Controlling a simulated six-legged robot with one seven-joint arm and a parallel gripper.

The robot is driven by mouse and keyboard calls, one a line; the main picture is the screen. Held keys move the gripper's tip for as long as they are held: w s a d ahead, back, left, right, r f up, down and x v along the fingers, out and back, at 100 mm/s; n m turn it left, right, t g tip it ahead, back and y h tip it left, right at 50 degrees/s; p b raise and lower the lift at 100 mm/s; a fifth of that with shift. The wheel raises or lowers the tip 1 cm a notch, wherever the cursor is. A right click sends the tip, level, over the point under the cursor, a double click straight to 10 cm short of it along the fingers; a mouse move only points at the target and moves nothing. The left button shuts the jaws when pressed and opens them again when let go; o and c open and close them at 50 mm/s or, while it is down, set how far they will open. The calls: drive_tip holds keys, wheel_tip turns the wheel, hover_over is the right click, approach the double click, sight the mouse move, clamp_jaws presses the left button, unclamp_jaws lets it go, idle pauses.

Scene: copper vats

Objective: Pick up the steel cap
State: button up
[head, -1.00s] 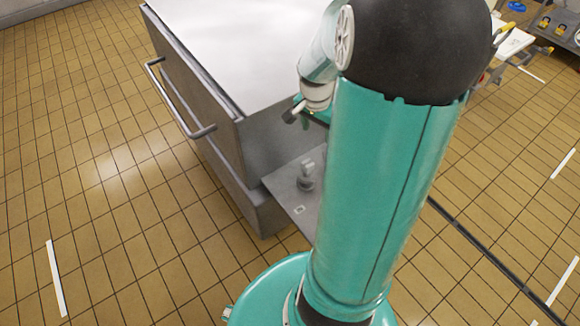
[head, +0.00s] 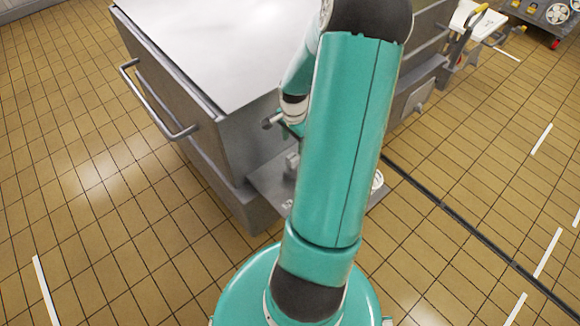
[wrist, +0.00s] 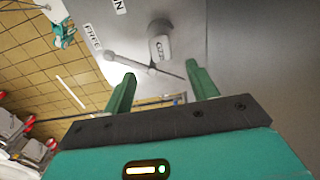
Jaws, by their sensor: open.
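A short grey metal cylinder with a dark marking, which looks like the steel cap (wrist: 160,45), is at the upper middle of the wrist view. It is on a grey metal plate (wrist: 187,22). A thin grey rod with a rounded end (wrist: 135,65) crosses between it and my fingers. My gripper (wrist: 160,75) is open, its two green fingers pointing toward the cylinder, with nothing seen between them. The cylinder appears a little beyond the fingertips. In the head view a grey knob-like piece (head: 291,166) shows on the plate, partly covered by my arm, which hides my gripper.
A large steel vat (head: 175,115) with a flat pale top and a bar handle (head: 160,103) stands left of my arm. Labels, one reading FREE (wrist: 93,37), mark the plate. Tiled floor (head: 470,180) is open at right. A trolley (head: 545,15) stands far right.

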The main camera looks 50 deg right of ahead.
sight(293, 157)
wheel_tip(293, 157, down, 10)
drive_tip(key=shift+r, duration=0.25)
drive_tip(key=shift+c, duration=0.5)
drive_tip(key=shift+w, duration=0.1)
drive_tip(key=c, duration=1.1)
